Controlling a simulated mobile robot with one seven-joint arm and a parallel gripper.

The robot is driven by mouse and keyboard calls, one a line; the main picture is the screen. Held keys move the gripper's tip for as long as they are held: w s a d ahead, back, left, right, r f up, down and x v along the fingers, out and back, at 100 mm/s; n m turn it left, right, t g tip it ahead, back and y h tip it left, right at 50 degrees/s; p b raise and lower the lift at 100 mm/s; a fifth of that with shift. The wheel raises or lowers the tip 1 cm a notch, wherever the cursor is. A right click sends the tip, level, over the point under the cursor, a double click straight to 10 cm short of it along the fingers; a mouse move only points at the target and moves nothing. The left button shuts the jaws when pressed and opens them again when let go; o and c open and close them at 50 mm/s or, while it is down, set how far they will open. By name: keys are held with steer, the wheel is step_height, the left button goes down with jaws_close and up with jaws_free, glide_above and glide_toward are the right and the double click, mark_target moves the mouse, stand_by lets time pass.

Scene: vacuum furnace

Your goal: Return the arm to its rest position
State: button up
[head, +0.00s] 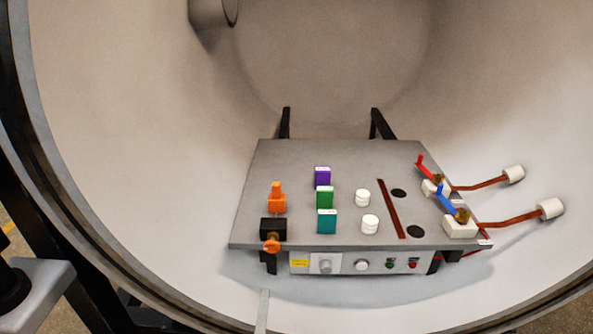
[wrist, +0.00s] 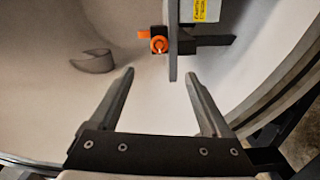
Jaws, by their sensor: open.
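My gripper (wrist: 159,73) is in the wrist view, with its two fingers wide apart and nothing held between them. The near edge of a grey plate (wrist: 173,60) shows beyond the fingertips, with an orange knob (wrist: 158,45) beside it. Whether the fingertips touch anything is hard to tell, but they look apart from it. In the head view I cannot clearly make out my gripper.
The grey table (head: 290,155) stands inside the round chamber, bearing an orange part (head: 276,199), purple, green and teal blocks, white cylinders and red and blue handles (head: 446,199). A control panel (head: 360,264) is on its front. The chamber rim (head: 50,195) curves around the left.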

steer(key=w+d+r+m+g+y+p, duration=0.2)
steer(key=d+r+m+g, duration=0.2)
steer(key=r+m+g, duration=0.3)
steer(key=w+d+r+m+g+y+p, duration=0.1)
steer(key=d+r+m+g+p, duration=0.2)
steer(key=r+m+g, duration=0.5)
steer(key=s+d+r+m+t+h+p, duration=0.1)
steer(key=s+d+r+h, duration=0.1)
steer(key=s+d+r, duration=0.4)
steer(key=s+d+r+m+t+h, duration=0.1)
steer(key=s+d+r, duration=0.4)
steer(key=d, duration=0.6)
step_height(320, 180, up, 2)
steer(key=shift+s+r+t+h+p, duration=0.2)
steer(key=shift+s+t+h+p, duration=0.1)
steer(key=shift+s+h+p, duration=0.15)
